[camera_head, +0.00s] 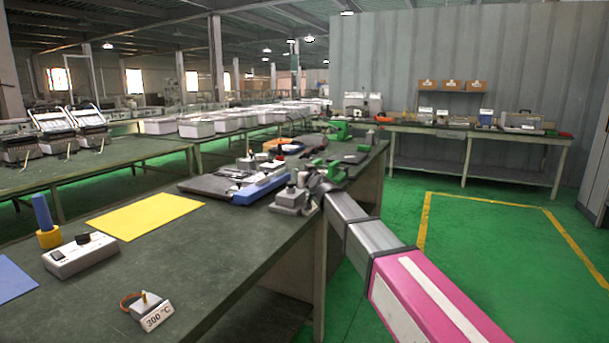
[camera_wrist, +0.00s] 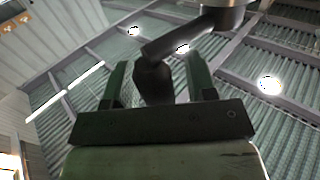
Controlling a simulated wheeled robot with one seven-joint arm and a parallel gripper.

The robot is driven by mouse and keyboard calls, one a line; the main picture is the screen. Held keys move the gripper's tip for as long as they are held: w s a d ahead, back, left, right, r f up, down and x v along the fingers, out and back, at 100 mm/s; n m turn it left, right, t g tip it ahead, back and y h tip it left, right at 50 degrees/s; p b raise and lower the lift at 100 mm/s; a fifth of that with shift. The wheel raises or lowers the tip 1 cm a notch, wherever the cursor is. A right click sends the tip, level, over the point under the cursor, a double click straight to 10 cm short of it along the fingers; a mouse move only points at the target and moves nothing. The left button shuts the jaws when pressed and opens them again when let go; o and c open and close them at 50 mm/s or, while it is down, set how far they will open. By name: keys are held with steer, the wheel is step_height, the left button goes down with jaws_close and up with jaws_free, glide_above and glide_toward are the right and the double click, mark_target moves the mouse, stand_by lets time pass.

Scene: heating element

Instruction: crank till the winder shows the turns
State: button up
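In the wrist view my gripper (camera_wrist: 157,88) has two green fingers standing apart on either side of a dark crank handle (camera_wrist: 153,82). A gap shows on each side of the handle, so the gripper is open around it. A dark crank arm (camera_wrist: 180,37) runs from the handle to a metal shaft (camera_wrist: 228,18) at upper right. In the head view my arm reaches to small grey machinery (camera_head: 290,199) on the bench's right edge; which part is the winder is unclear. My fingers and any turns display cannot be made out there.
The long bench (camera_head: 215,255) holds a yellow mat (camera_head: 145,215), a control box (camera_head: 82,254), a blue cylinder (camera_head: 42,212) and a "300 °C" block (camera_head: 152,312). A blue-and-grey device (camera_head: 260,188) and green machines (camera_head: 325,168) stand near my arm. Green floor to the right is clear.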

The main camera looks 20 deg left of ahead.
steer(key=shift+s+d, duration=0.1)
steer(key=v, duration=1)
steer(key=shift+s+d, duration=0.2)
steer(key=shift+s, duration=0.05)
